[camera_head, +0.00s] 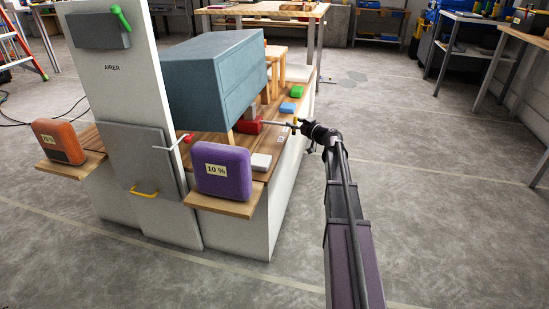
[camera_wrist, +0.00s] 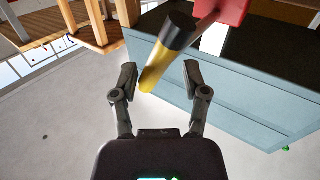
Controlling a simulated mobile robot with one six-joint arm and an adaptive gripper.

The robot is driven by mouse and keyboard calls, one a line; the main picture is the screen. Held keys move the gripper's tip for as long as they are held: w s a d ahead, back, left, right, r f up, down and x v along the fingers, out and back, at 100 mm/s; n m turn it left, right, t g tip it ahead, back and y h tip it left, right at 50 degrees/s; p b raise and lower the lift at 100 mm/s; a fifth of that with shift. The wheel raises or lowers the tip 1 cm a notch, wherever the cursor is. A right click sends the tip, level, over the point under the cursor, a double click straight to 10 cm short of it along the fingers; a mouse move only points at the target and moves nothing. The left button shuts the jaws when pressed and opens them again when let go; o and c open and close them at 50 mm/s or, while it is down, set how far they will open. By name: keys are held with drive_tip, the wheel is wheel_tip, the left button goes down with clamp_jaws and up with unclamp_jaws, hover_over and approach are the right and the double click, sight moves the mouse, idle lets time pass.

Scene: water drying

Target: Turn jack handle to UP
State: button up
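The jack is a red block (camera_head: 247,126) under the front edge of the blue-grey cabinet (camera_head: 215,78) in the head view; its red body (camera_wrist: 222,10) shows at the top of the wrist view. In the head view my gripper (camera_head: 300,125) is to the right of the jack. I cannot read an UP mark.
A purple "10 %" block (camera_head: 222,171) sits on a front shelf. An orange block (camera_head: 58,141) is at left. Floor right of my arm is clear.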

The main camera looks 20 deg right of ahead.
drive_tip(key=shift+f, duration=0.1)
drive_tip(key=shift+s+n, duration=0.3)
drive_tip(key=shift+s, duration=0.1)
drive_tip(key=v, duration=1.3)
drive_tip(key=s+a+m+g+y+p, duration=0.1)
drive_tip(key=s+a+m+g+p, duration=0.1)
drive_tip(key=a+g+p, duration=0.75)
drive_tip(key=s+a+r+m+g+h+p, duration=0.4)
drive_tip(key=s+a+m+p, duration=0.2)
drive_tip(key=a+p, duration=0.5)
drive_tip(key=shift+s+a+p, duration=0.35)
drive_tip(key=shift+s+a, duration=0.05)
drive_tip(key=shift+s, duration=0.75)
drive_tip(key=shift+f, duration=0.1)
